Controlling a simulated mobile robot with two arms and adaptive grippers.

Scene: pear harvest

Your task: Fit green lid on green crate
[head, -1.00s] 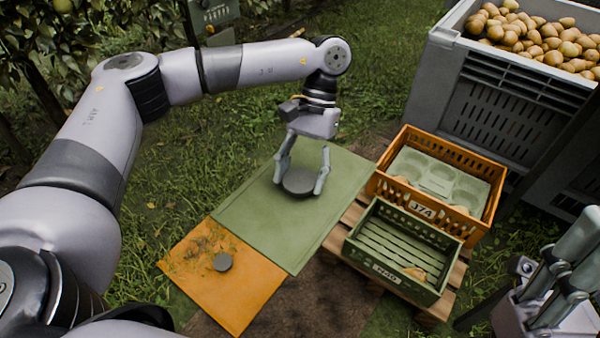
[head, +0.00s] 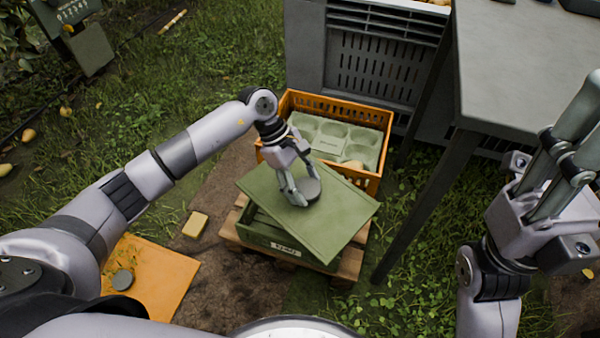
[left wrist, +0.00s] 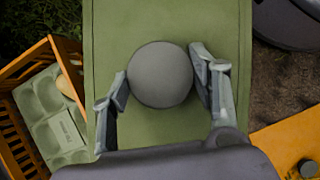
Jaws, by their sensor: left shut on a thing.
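The green lid (head: 331,228) is a flat panel with a round dark grey knob (left wrist: 160,75) at its middle. My left gripper (head: 299,190) is shut on the knob, a finger on each side of it. The lid is over the green crate (head: 277,245), turned at an angle to it, with its right corner sticking out past the crate. The lid hides most of the crate's opening; I cannot tell whether they touch. My right gripper (head: 535,205) is at the right edge, away from the crate; its fingertips do not show clearly.
The orange crate (head: 377,184) with a moulded tray stands directly behind. The orange lid (head: 160,283) with its own grey knob lies on the ground at left. A grey table (head: 525,75) stands at right, its leg near the pallet (head: 349,262). A small yellowish block (head: 195,225) lies left of the pallet.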

